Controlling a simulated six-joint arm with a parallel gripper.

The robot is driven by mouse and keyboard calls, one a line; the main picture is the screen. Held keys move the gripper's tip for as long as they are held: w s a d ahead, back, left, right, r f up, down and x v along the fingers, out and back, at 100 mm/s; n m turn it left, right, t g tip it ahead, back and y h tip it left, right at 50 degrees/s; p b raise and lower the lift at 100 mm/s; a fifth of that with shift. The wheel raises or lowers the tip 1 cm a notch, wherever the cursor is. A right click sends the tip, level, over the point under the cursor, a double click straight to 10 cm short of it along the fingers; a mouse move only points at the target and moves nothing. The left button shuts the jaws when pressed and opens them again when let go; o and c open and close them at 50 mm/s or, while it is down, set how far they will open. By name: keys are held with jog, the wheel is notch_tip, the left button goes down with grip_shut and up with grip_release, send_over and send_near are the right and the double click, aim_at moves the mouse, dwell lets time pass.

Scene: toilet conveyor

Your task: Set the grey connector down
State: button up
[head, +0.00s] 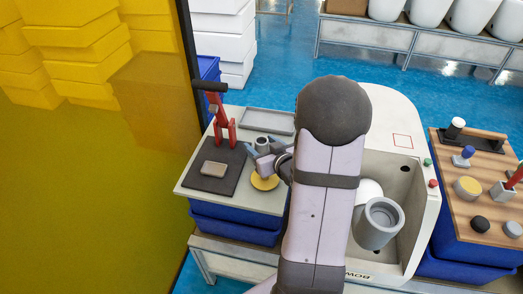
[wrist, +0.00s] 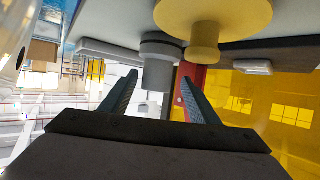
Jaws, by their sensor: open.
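The grey connector (head: 263,144) is a short grey cylinder standing on the light worktop, behind the yellow round part (head: 264,182). In the wrist view, where the worktop is at the top, the connector (wrist: 157,66) has a wider flange against the worktop and a narrower end away from it. My gripper (head: 262,148) is low over the worktop by the connector. Its two fingers (wrist: 160,82) are apart, with the connector showing between their tips and no visible contact. I cannot tell whether the tips reach around it. The yellow part (wrist: 208,28) is close by.
A grey tray (head: 267,121) lies behind. The white toilet body (head: 390,110) with a large grey cylinder (head: 378,222) is on the right.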

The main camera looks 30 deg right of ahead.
jog(key=shift+d+p+x, duration=0.2)
jog(key=shift+p+x, duration=0.2)
jog(key=shift+x, duration=2.2)
jog(key=shift+s, duration=0.1)
jog(key=c, duration=1.3)
notch_tip(320, 180, up, 10)
jog(key=shift+r+p, duration=0.1)
jog(key=shift+p, duration=0.45)
